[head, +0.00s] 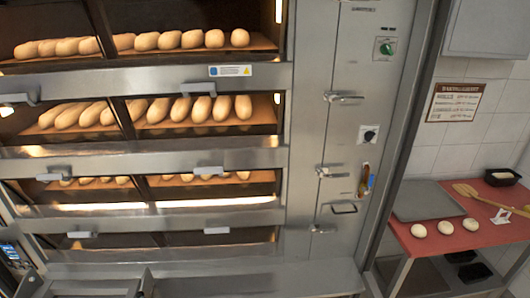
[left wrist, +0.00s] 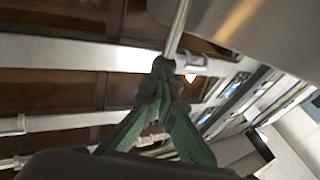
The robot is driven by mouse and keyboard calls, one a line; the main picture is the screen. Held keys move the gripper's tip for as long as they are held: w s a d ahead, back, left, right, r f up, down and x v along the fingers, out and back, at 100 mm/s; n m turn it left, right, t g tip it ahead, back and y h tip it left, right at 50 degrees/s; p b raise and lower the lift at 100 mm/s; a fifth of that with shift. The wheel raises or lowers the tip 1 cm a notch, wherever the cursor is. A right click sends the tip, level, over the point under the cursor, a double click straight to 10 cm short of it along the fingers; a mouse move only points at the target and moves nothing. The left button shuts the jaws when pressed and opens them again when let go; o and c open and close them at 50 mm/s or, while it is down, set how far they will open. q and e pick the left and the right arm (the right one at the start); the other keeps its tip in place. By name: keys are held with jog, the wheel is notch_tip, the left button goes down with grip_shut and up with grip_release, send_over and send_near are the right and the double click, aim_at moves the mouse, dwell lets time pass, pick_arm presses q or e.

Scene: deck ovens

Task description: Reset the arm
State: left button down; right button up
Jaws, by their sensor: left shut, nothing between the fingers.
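My left gripper (left wrist: 162,72) shows in the left wrist view. Its green fingers come together at the tips, shut with nothing between them. A thin metal bar (left wrist: 177,28) runs up from beside the fingertips; whether they touch it I cannot tell. Behind the fingers are the oven's brown window panels (left wrist: 75,92) and pale metal bands. Neither of my grippers shows in the head view. There the deck oven (head: 150,160) fills the left and middle, with long loaves (head: 180,108) on its upper decks.
Right of the oven is a red-topped table (head: 450,242) with a grey tray (head: 424,201), several dough balls (head: 445,228) and a wooden peel (head: 490,199). Handles (head: 345,97) stick out from the oven's right-hand panel. A metal ledge (head: 210,280) runs along the oven's foot.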

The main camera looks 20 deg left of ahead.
pick_arm(q)
jog(key=r+p, duration=0.2)
jog(key=r, duration=0.1)
jog(key=r+p, duration=0.2)
jog(key=r, duration=0.1)
jog(key=shift+w+a+r, duration=0.1)
jog(key=shift+w+r, duration=0.05)
jog(key=shift+w, duration=0.05)
jog(key=w+d+f+m+t+h, duration=0.1)
jog(key=w+d+m+h, duration=0.3)
jog(key=d+m+h, duration=0.7)
jog(key=s+d+m+g+h, duration=0.15)
jog(key=s+d+g, duration=0.35)
jog(key=s+d, duration=0.6)
jog(key=s+d+n+g+h, duration=0.1)
jog(key=s+d+g+h, duration=0.2)
jog(key=s+d+g, duration=0.7)
jog(key=s+f+m+t, duration=0.1)
jog(key=s+f+t, duration=0.15)
jog(key=f, duration=1.25)
jog(key=s+f+t, duration=0.1)
jog(key=s+f, duration=0.2)
jog(key=f, duration=1.1)
jog(key=s+f+g, duration=0.1)
jog(key=s+f, duration=1.7)
jog(key=s, duration=0.1)
jog(key=shift+a+f+m, duration=0.15)
jog(key=shift+a+m, duration=0.1)
jog(key=shift+m, duration=0.1)
